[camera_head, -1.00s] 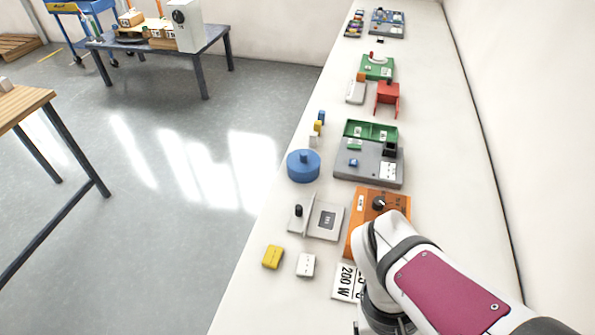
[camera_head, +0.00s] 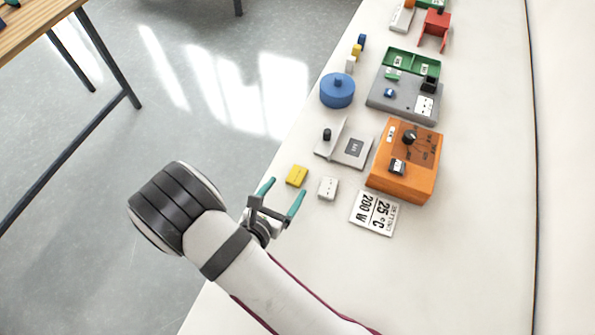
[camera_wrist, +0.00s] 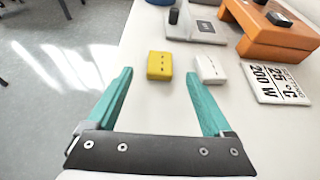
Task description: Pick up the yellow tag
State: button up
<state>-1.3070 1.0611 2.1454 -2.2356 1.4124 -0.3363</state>
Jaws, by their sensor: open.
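The yellow tag (camera_head: 297,175) is a small block lying on the white table near its left edge. In the wrist view the yellow tag (camera_wrist: 160,66) lies ahead of my gripper, between the lines of the two fingers, with dark marks on its top. My gripper (camera_head: 282,188) has its teal fingers spread wide and holds nothing. The tag is just beyond the fingertips, apart from them. The wrist view shows both fingers of my gripper (camera_wrist: 160,78) and the empty gap between them.
A white tag (camera_head: 327,188) lies close to the right of the yellow one. A printed card (camera_head: 374,213) and an orange box (camera_head: 407,175) are farther right. A grey plate with an upright wall (camera_head: 343,148) stands behind the tags. The table's left edge is close by.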

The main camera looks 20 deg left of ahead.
aim_at(296, 174)
jog(key=x, duration=0.5)
jog(key=shift+w+f, duration=0.1)
jog(key=shift+w, duration=0.1)
grip_shut()
